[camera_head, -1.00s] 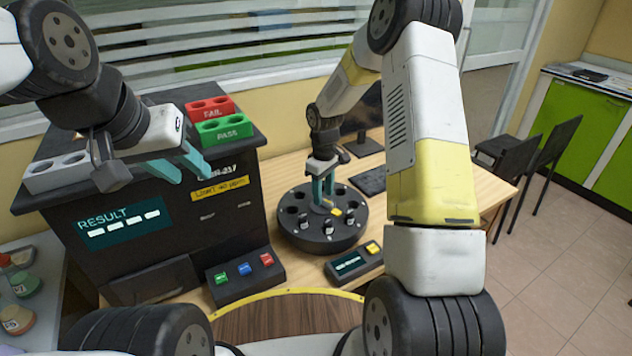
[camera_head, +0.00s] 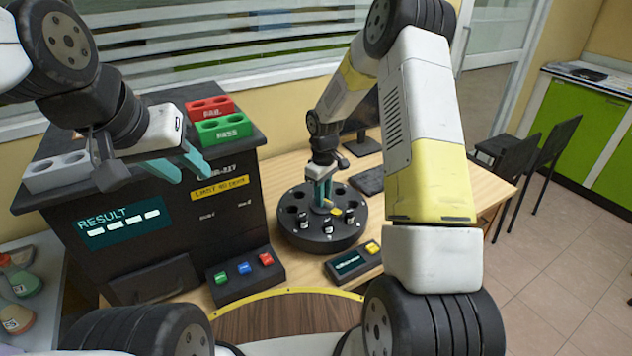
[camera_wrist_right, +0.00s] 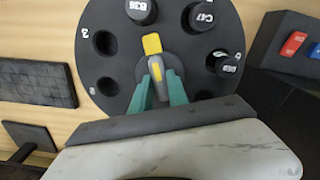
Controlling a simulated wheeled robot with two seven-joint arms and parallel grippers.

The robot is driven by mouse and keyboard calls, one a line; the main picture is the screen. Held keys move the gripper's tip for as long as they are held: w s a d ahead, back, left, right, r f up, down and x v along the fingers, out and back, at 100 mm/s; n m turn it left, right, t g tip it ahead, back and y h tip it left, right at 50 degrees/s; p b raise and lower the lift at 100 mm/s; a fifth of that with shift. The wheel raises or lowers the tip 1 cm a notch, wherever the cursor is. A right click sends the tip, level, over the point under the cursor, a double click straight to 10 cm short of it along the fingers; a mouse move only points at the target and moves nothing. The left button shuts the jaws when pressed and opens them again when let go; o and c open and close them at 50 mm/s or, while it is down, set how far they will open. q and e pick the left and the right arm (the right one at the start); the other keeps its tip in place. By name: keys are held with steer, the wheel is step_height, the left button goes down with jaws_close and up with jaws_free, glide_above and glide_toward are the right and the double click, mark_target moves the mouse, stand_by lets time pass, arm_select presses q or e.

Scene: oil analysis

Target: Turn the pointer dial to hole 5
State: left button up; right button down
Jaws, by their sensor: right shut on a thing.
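The pointer dial sits at the centre of a black round holder with holes (camera_head: 290,235). Its yellow tip (camera_head: 337,212) shows in the head view and in the right wrist view (camera_wrist_right: 152,43), where it points roughly toward the vial marked B36 (camera_wrist_right: 141,11). My right gripper (camera_head: 322,203) is shut on the dial's grey knob (camera_wrist_right: 156,68); its teal fingers lie on both sides of it. A hole marked 3 (camera_wrist_right: 103,43) is left of the pointer in the wrist view. I cannot make out a 5. My left gripper (camera_head: 190,168) is open and empty above the dark analyser.
The analyser (camera_head: 150,255) with a RESULT screen stands left. Red FAIL (camera_head: 210,106) and green PASS (camera_head: 224,129) racks sit on it. A button box (camera_head: 245,275) and a small display box (camera_head: 352,262) stand in front. Several vials stand in the holder. A keyboard (camera_head: 370,181) lies behind.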

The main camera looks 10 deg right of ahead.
steer(key=m, duration=0.4)
steer(key=shift+m, duration=2.2)
steer(key=shift+r, duration=0.1)
steer(key=c, duration=1.3)
jaws_free()
steer(key=shift+r, duration=3.85)
